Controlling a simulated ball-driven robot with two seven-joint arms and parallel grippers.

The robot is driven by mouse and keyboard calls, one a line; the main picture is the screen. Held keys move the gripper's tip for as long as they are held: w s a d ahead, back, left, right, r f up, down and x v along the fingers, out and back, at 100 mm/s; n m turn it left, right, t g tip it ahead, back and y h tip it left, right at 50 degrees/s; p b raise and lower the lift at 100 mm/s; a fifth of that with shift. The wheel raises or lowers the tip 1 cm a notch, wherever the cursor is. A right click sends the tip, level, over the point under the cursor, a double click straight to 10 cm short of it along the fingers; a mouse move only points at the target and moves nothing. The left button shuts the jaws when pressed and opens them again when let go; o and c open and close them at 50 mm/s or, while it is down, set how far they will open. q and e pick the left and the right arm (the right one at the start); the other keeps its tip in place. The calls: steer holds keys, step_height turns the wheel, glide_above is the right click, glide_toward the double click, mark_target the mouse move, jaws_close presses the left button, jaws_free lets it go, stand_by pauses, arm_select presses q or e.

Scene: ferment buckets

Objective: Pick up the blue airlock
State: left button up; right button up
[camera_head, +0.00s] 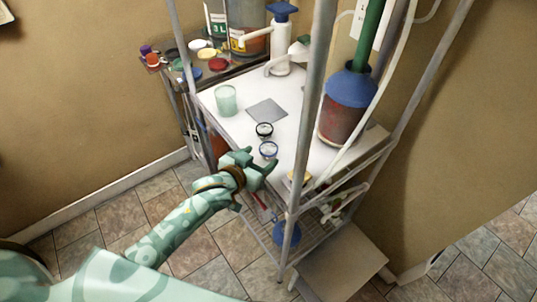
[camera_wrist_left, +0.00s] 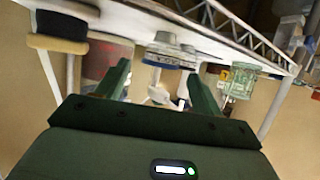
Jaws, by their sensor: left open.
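The blue airlock (camera_head: 268,149), a small round piece with a blue rim, stands on the white table top (camera_head: 225,122) near its front edge. In the left wrist view, which looks upside down, the blue-rimmed airlock (camera_wrist_left: 168,61) appears between and beyond my two fingers. My left gripper (camera_head: 261,164) is open and empty, just in front of the airlock at the table edge. Its fingers also show in the left wrist view (camera_wrist_left: 159,72). I see no clear contact with the airlock. My right gripper is not in view.
A similar black-rimmed piece (camera_head: 264,130) stands just behind the airlock. A metal post (camera_head: 313,90) rises close by.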

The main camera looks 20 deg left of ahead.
mark_target(272, 147)
arm_select(q)
steer(key=x, duration=0.3)
steer(key=shift+w+f+b, duration=0.1)
steer(key=shift+w+b, duration=0.2)
steer(key=shift+s, duration=0.1)
steer(key=c, duration=1.1)
steer(key=shift+o, duration=0.2)
